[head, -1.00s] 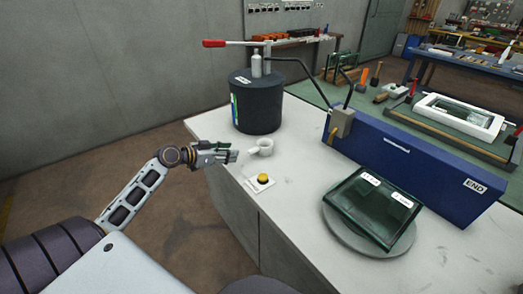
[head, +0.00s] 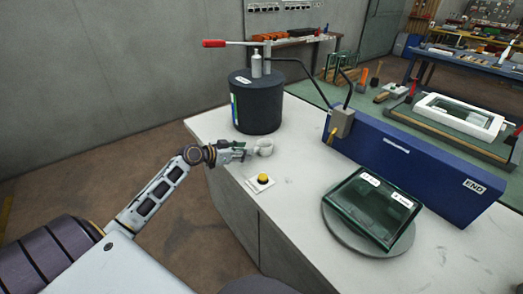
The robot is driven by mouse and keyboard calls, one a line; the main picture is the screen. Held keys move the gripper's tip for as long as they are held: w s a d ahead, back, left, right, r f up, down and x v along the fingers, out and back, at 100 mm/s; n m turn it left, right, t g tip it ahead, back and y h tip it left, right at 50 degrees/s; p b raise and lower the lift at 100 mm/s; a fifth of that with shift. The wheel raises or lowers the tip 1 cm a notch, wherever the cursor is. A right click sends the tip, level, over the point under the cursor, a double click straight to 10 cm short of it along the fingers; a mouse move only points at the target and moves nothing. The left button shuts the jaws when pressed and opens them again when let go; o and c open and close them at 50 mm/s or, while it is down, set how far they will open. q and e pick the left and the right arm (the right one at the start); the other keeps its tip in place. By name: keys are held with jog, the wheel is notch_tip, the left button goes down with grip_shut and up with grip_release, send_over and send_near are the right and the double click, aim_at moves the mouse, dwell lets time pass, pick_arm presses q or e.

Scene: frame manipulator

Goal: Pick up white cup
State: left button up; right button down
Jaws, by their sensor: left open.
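The white cup (head: 265,148) stands on the grey-white worktop (head: 290,195), in front of the dark drum. My left gripper (head: 246,151) is at the cup's left side, with its fingers pointing right towards it. The fingers are open. They are very close to the cup, and I cannot tell whether they touch it. The cup's left side is partly hidden by the fingertips. My right gripper is not in view.
A dark drum (head: 257,112) with a red-handled lever stands behind the cup. A yellow button (head: 263,179) on a white base is in front. A green glass case (head: 372,205) on a round plate and a blue box (head: 400,165) stand to the right.

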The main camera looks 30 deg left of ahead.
aim_at(260, 150)
pick_arm(q)
jog(key=shift+w, duration=0.1)
jog(key=shift+d+f, duration=0.1)
jog(key=shift+w, duration=0.2)
jog(key=shift+w+d+f, duration=0.2)
jog(key=shift+w+d, duration=0.05)
jog(key=shift+w, duration=0.2)
jog(key=shift+w+d+f, duration=0.2)
jog(key=shift+w+d, duration=0.05)
jog(key=shift+w, duration=0.3)
jog(key=shift+p+x, duration=0.3)
jog(key=shift+x, duration=0.9)
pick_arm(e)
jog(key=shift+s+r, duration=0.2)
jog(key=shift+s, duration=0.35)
pick_arm(q)
jog(key=shift+s, duration=0.1)
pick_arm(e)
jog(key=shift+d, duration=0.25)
